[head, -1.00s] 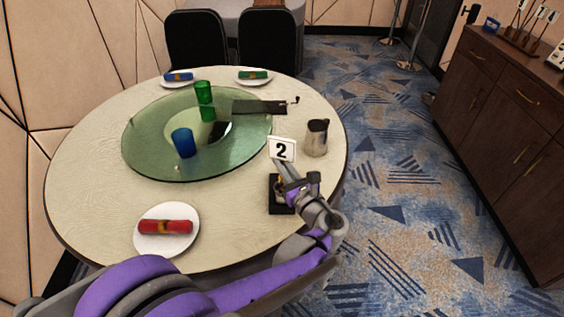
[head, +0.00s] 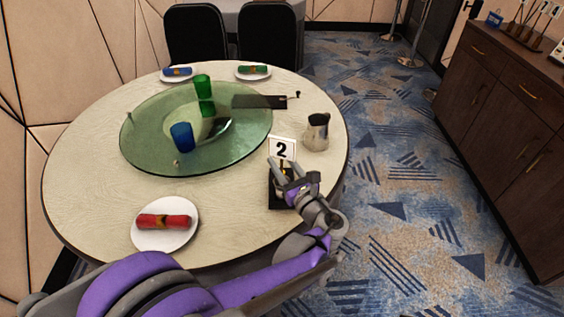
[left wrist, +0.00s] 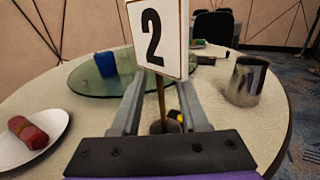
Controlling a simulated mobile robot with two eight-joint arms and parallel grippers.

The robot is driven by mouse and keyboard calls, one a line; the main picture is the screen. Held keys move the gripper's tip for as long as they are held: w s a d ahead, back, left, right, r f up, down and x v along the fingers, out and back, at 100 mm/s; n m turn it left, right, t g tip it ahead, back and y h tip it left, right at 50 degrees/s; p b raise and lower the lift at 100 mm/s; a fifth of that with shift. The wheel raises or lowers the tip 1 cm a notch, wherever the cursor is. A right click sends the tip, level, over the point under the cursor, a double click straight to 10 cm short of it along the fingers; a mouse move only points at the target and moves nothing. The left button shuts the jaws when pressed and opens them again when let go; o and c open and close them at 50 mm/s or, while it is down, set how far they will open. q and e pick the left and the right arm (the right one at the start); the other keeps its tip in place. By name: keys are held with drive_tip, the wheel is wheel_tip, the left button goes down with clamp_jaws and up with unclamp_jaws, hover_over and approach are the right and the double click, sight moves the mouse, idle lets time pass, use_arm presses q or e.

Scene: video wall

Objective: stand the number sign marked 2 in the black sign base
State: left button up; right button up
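The number sign marked 2 (head: 282,149) is a white card on a thin brown stick and stands upright near the table's right front edge. It also shows in the left wrist view (left wrist: 158,33), with its stick running down between my fingers to a dark round part. The black sign base (head: 278,203) lies flat on the table, partly hidden by my left gripper. The stick's foot appears to be at the base; the exact seating is hard to see. My left gripper (head: 284,173) is over the base, its fingers apart on either side of the stick. My right gripper is out of view.
A metal pitcher (head: 317,132) stands just right of and behind the sign. A plate (head: 143,238) with a red napkin roll lies front left.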

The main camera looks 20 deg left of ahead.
use_arm(q)
drive_tip(key=v, duration=1)
drive_tip(key=shift+s+d, duration=0.25)
drive_tip(key=shift+s, duration=0.1)
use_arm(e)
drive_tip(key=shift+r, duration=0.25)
